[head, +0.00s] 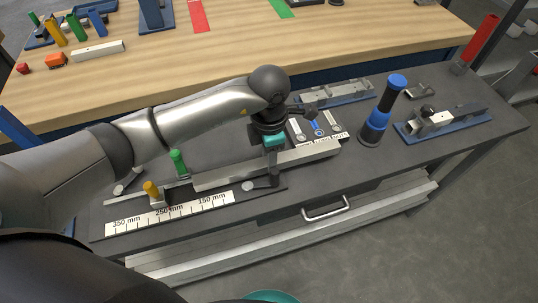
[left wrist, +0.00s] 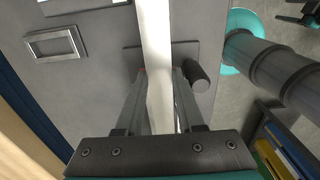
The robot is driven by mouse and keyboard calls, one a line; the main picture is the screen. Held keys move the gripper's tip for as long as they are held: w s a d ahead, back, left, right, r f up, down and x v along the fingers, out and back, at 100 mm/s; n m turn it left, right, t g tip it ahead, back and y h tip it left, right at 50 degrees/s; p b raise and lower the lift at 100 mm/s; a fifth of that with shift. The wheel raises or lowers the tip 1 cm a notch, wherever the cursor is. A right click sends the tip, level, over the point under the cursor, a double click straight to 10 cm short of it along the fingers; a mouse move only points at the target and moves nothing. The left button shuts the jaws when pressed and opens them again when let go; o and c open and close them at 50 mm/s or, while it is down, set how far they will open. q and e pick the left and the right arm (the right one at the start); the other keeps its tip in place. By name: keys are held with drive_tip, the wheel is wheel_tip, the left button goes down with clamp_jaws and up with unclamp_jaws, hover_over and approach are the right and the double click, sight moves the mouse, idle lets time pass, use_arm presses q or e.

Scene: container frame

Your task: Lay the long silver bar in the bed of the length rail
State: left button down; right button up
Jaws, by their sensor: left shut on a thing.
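The long silver bar (head: 225,176) is in my left gripper (head: 272,160), which is shut on it near its middle. In the left wrist view the bar (left wrist: 156,45) runs lengthwise between the two fingers (left wrist: 158,105). The length rail (head: 110,229), with a white millimetre scale, lies on the grey bench in front of the bar's left part. The bar's right part reaches beyond the rail's right end. I cannot tell the bar's height over the bed. A dark round stop (head: 274,178) stands at the rail's right end, also in the left wrist view (left wrist: 199,76). My right gripper is not in view.
A yellow-topped piece (head: 152,190) and a green-topped piece (head: 179,162) stand by the rail. A blue-and-black cylinder (head: 380,112), a blue-based fixture (head: 443,122) and another fixture (head: 334,93) stand right and behind. The wooden table (head: 250,48) holds coloured parts.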

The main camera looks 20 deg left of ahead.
use_arm(q)
drive_tip(key=shift+f+b, duration=0.65)
drive_tip(key=shift+f, duration=0.1)
drive_tip(key=shift+c, duration=2.2)
unclamp_jaws()
drive_tip(key=shift+o, duration=0.2)
drive_tip(key=o, duration=0.4)
drive_tip(key=shift+r+p, duration=2.65)
drive_tip(key=shift+r, duration=0.85)
